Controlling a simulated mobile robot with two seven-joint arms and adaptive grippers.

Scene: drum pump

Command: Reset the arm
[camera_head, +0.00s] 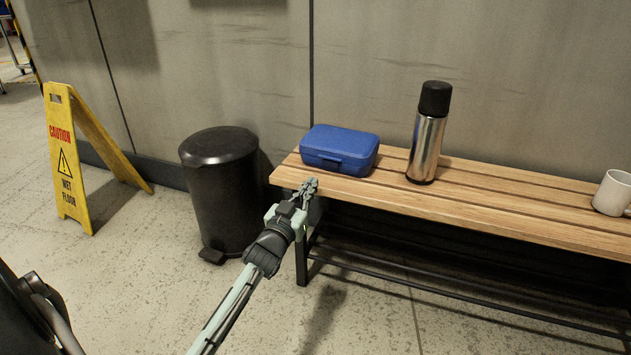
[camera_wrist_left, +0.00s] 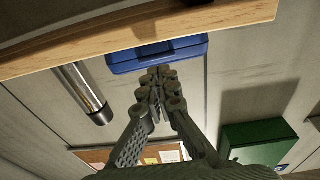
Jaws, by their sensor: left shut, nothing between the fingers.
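My left gripper (camera_head: 309,187) is shut and empty at the front left end of the wooden bench. In the head view its fingertips overlap the bench's front edge, just in front of the blue box; I cannot tell whether they touch the bench. In the left wrist view the closed fingers (camera_wrist_left: 157,85) point toward the blue box (camera_wrist_left: 158,57). The arm reaches in from the bottom of the head view. My right gripper is not in view.
On the wooden bench (camera_head: 480,207) stand a blue lunch box (camera_head: 340,149), a steel flask (camera_head: 428,135) and a white mug (camera_head: 612,193). A black bin (camera_head: 222,185) and a yellow wet-floor sign (camera_head: 65,160) stand left. The wrist view also shows a green box (camera_wrist_left: 258,143).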

